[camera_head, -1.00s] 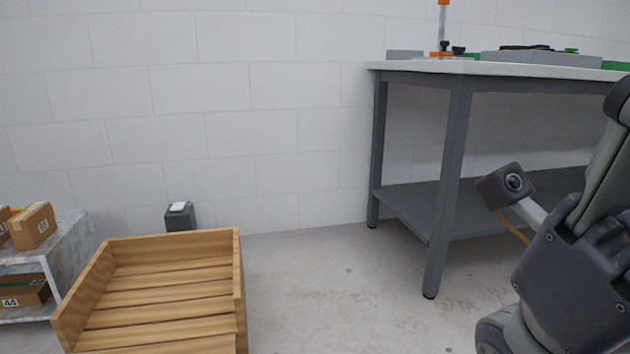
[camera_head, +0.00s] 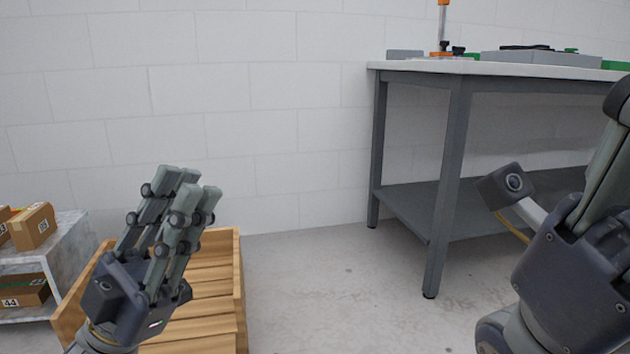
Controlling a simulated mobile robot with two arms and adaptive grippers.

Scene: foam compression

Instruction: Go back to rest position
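My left gripper (camera_head: 183,184) is in the lower left of the head view, fingers pointing up and a little right. Its fingers are extended with a gap between them, and nothing is seen in it. It shows in front of the wooden crate (camera_head: 239,290) and hides part of it. My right gripper (camera_head: 578,262) is cut off by the right edge. Its palm and part of a raised finger show, but the fingertips are too hidden to tell whether it is open.
A grey-legged workbench (camera_head: 458,68) with a lower shelf stands at the right against the white wall. A metal shelf (camera_head: 70,240) with cardboard boxes (camera_head: 33,226) is at the far left. The floor (camera_head: 340,290) between crate and bench is clear.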

